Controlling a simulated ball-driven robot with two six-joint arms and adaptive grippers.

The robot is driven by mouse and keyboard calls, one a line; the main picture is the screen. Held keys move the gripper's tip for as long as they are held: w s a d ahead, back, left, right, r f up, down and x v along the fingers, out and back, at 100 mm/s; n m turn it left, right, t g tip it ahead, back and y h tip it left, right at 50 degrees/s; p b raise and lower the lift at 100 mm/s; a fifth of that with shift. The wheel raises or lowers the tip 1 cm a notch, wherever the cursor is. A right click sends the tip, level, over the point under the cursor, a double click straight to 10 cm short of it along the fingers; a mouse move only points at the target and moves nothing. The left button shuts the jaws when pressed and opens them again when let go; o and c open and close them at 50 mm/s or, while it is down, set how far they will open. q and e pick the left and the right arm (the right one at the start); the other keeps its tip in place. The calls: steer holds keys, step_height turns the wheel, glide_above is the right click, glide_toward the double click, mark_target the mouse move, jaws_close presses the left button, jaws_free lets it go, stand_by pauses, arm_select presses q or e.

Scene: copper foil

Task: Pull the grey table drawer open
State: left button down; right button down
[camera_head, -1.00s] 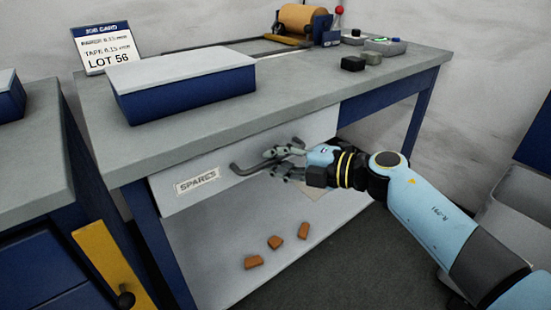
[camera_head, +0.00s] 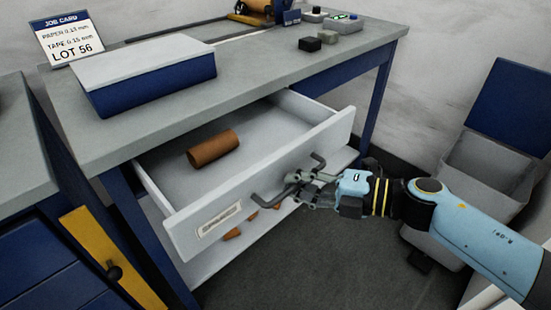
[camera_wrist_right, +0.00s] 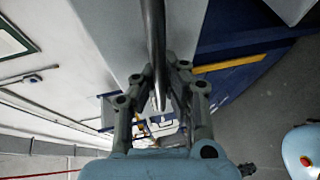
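The grey table drawer (camera_head: 270,165) stands pulled well out from under the grey-topped table (camera_head: 255,75). Its front panel carries a label, blurred in this view, and a dark bar handle (camera_head: 268,199). A brown cylinder (camera_head: 214,148) lies inside the drawer. My right gripper (camera_head: 296,188) is at the drawer front, with its fingers shut around the handle. In the right wrist view the handle bar (camera_wrist_right: 155,45) runs between the two fingers (camera_wrist_right: 160,85). My left gripper is not in view.
A blue box with a grey lid (camera_head: 150,80) and a job card (camera_head: 66,38) stand on the tabletop. Several small brown pieces lie on the lower shelf, partly hidden by the drawer. A grey bin (camera_head: 485,165) stands at right. Floor before the drawer is clear.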

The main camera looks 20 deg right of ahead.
steer(key=s, duration=0.1)
steer(key=s+d, duration=0.1)
steer(key=s, duration=0.1)
steer(key=s+d, duration=0.1)
steer(key=s, duration=0.1)
steer(key=shift+s+r+p, duration=0.1)
steer(key=shift+s+p, duration=0.05)
steer(key=shift+p, duration=0.15)
steer(key=c, duration=1.4)
jaws_free()
steer(key=shift+s, duration=0.1)
steer(key=v, duration=1.2)
